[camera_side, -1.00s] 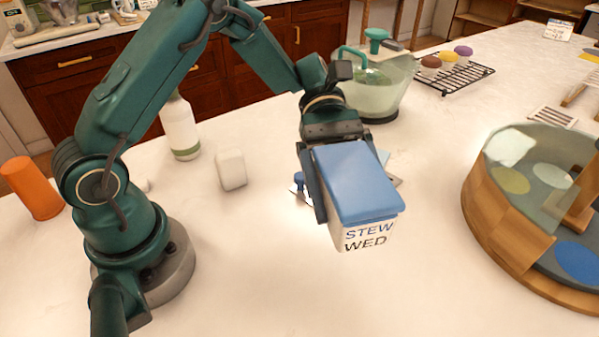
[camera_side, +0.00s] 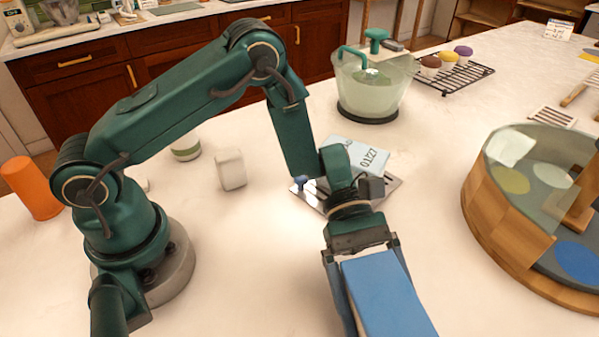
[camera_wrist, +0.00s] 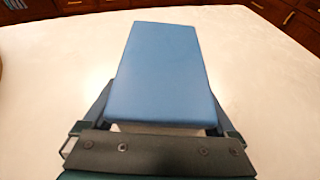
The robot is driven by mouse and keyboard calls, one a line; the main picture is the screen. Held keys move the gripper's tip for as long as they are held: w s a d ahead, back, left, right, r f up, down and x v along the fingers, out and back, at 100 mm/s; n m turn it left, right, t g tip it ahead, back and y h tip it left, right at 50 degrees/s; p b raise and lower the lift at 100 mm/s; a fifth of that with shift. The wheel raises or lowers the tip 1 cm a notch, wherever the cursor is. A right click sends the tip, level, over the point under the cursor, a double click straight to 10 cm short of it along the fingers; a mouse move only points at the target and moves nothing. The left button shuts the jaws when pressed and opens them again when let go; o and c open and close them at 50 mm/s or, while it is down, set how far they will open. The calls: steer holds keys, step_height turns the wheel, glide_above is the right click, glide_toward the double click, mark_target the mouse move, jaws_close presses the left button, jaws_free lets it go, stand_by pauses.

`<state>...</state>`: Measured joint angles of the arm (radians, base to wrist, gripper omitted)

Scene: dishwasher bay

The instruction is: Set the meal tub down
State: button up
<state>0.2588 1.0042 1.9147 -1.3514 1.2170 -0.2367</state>
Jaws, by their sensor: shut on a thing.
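The meal tub (camera_side: 388,297) has a blue lid, and its lower part runs out of the bottom of the side view. My gripper (camera_side: 364,278) is shut on it, with one finger along each side. In the wrist view the blue lid (camera_wrist: 160,65) fills the middle, between the fingers of my gripper (camera_wrist: 160,115). The tub's labelled front is out of sight now. I cannot tell whether its base touches the white counter (camera_side: 250,270).
A round wooden turntable bin (camera_side: 505,225) stands at the right. Behind my wrist, a pale box marked 0127 (camera_side: 362,157) rests on a metal slotted plate (camera_side: 313,194). A white block (camera_side: 231,169), an orange cup (camera_side: 31,188) and a glass bowl (camera_side: 372,85) stand farther off.

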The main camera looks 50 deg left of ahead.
steer(key=shift+f, duration=0.65)
steer(key=shift+f, duration=0.1)
steer(key=o, duration=1.6)
steer(key=shift+c, duration=0.2)
